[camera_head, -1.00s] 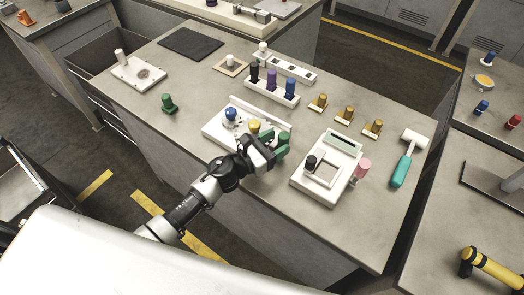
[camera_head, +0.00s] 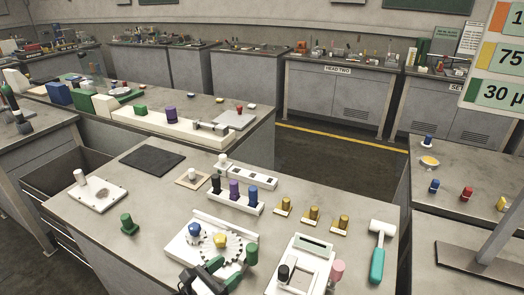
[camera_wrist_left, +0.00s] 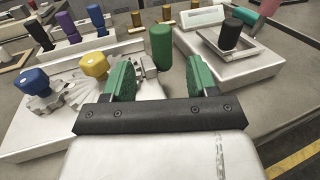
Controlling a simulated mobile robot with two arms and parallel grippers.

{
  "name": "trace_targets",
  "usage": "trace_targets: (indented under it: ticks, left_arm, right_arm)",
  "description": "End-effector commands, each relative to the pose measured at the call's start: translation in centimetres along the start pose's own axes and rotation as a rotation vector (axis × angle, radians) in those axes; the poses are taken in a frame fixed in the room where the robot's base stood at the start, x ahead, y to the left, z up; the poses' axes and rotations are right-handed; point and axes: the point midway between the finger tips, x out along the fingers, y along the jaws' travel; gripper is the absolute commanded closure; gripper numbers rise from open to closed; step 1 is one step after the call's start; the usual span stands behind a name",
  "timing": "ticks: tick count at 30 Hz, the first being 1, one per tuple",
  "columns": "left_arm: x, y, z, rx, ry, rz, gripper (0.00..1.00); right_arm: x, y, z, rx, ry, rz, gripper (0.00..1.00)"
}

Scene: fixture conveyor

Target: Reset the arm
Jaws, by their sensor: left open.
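My left gripper (camera_head: 226,274) is open and empty at the near edge of the white gear fixture (camera_head: 178,250). In the left wrist view its two green finger pads (camera_wrist_left: 160,76) stand apart. A green peg (camera_wrist_left: 161,46) stands beyond the gap between them; in the head view the same peg (camera_head: 251,254) is just right of the gripper. The fixture carries a blue knob (camera_head: 194,230), a yellow knob (camera_head: 220,241) and white gears (camera_head: 236,243). The gripper and arm hide the fixture's near side. My right gripper is not in view.
A white device (camera_head: 312,244) with a black knob stands right of the gripper, beside a pink peg (camera_head: 337,271). A teal-handled hammer (camera_head: 378,257) lies farther right. A rack of pegs (camera_head: 236,204) and several gold parts (camera_head: 312,216) stand behind. Another green peg (camera_head: 128,225) is left.

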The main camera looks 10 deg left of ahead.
Motion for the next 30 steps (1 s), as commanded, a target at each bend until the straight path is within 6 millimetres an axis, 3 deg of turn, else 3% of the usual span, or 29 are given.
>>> trace_targets:
  ticks: [5, 9, 14, 18, 21, 29, 30]
  left_arm:
    - [-0.9, 0.9, 1.2, -0.295, -0.046, 0.166, 0.42]
    - [-3.8, 2.5, 1.9, -0.823, -0.136, 0.443, 0.42]
    - [-8.7, 2.9, 0.6, -1.470, -0.268, 0.786, 0.42]
    - [-13.3, 1.1, -1.2, -1.961, -0.393, 1.091, 0.42]
    - [-15.8, -0.7, -2.0, -2.195, -0.465, 1.274, 0.42]
    - [-20.4, -5.3, -2.6, -2.538, -0.610, 1.664, 0.42]
    - [-20.9, -5.9, -2.6, 2.547, 0.624, -1.702, 0.42]
  right_arm:
    - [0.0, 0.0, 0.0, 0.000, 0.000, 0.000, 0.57]
    - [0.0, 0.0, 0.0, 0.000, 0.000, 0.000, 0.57]
    - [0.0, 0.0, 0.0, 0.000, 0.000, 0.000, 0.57]
    - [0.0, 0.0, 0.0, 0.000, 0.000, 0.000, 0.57]
    - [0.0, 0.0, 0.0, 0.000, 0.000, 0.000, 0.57]
    - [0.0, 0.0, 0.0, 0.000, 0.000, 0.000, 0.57]
    - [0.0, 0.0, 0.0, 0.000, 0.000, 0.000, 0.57]
